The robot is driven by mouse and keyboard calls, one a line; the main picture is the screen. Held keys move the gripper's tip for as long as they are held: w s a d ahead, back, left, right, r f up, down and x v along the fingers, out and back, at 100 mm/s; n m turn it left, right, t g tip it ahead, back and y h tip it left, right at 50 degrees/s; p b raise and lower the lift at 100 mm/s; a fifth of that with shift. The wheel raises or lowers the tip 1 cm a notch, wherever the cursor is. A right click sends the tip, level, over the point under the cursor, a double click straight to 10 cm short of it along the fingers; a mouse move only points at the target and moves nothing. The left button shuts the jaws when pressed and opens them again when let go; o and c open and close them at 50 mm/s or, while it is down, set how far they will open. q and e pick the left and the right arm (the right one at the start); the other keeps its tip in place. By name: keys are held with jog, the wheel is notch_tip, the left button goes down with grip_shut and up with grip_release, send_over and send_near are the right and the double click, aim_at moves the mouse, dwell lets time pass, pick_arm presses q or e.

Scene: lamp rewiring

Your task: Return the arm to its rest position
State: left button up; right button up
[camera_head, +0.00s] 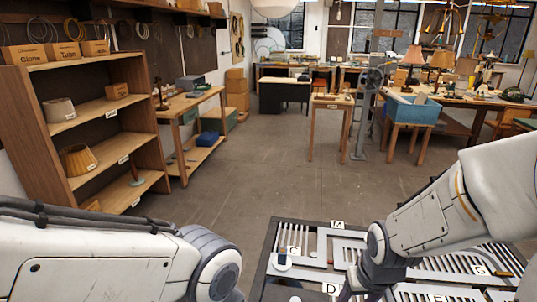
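My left arm (110,255) comes in low from the left and lies across the bottom left corner. Its gripper is out of the picture. My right arm (420,220) reaches in from the right, bends at a grey joint and points down over a slotted grey tray (318,255). A dark end part of the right arm (347,291) shows at the bottom edge, over the tray. Its fingertips cannot be made out, so I cannot tell whether that gripper is open or holds anything.
A wooden shelf (85,125) with lampshades stands at left. A small table (331,104) and a blue bin (412,109) stand farther back. The middle floor is clear.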

jog(key=s+a+r+n+g+y+b, duration=0.1)
jog(key=s+a+n+b, duration=0.3)
jog(key=s+a, duration=0.9)
jog(key=n+g, duration=0.1)
jog(key=n, duration=0.2)
jog(key=shift+s+a+g+b, duration=0.3)
jog(key=shift+s+b, duration=0.1)
